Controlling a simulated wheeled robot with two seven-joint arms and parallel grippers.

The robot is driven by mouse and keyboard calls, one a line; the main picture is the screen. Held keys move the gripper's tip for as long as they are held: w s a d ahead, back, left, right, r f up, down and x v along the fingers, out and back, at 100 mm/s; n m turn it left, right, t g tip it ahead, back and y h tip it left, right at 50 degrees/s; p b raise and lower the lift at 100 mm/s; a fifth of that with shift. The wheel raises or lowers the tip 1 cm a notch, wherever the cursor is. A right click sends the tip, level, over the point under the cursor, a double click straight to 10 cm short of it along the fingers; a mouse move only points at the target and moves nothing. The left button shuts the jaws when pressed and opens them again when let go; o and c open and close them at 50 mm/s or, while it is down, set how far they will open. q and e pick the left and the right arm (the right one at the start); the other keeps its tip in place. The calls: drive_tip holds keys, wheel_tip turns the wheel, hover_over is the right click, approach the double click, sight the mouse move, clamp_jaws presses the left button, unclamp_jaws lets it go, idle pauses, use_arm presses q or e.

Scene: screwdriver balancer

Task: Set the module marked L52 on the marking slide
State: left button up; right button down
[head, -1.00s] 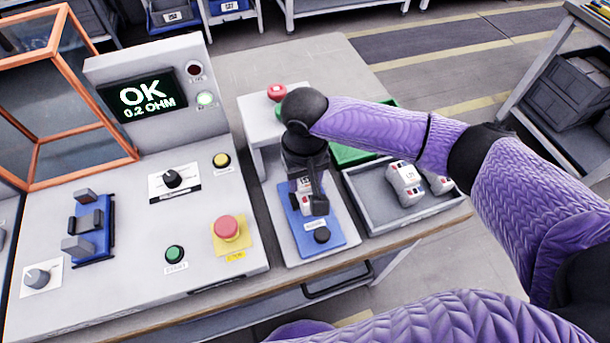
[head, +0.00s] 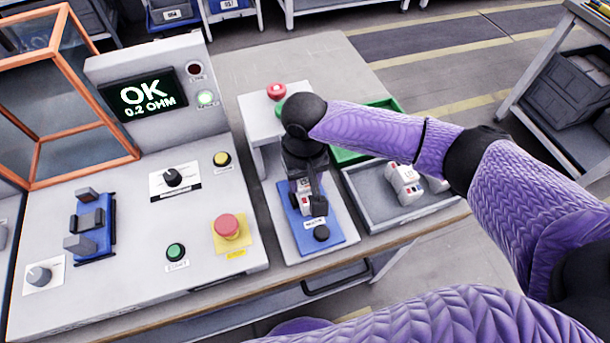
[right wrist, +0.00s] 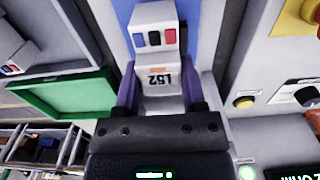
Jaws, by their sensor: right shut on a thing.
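The module marked L52 (right wrist: 160,72) is white with dark, blue and red parts at one end. My right gripper (right wrist: 160,98) is shut on it, a finger on each side. In the head view the module (head: 305,200) shows partly below my right gripper (head: 306,190), over the blue marking slide (head: 294,222). The slide also shows in the right wrist view (right wrist: 198,22). The module looks low on the slide; whether it touches cannot be told. My left gripper is not in view.
A grey tray (head: 370,212) with white modules (head: 403,183) stands right of the slide, a green tray (head: 345,155) behind it. The test panel (head: 130,225) with buttons lies left; its screen (head: 143,95) reads OK 0.2 OHM. A red button (head: 276,91) stands behind on a grey stand.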

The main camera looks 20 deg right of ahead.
drive_tip(key=shift+f, duration=0.3)
idle(0.7)
drive_tip(key=shift+w, duration=0.1)
drive_tip(key=shift+p, duration=0.45)
drive_tip(key=shift+c, duration=0.5)
unclamp_jaws()
wheel_tip(320, 180, up, 10)
drive_tip(key=p, duration=0.4)
drive_tip(key=shift+f, duration=0.2)
drive_tip(key=shift+r, duration=0.15)
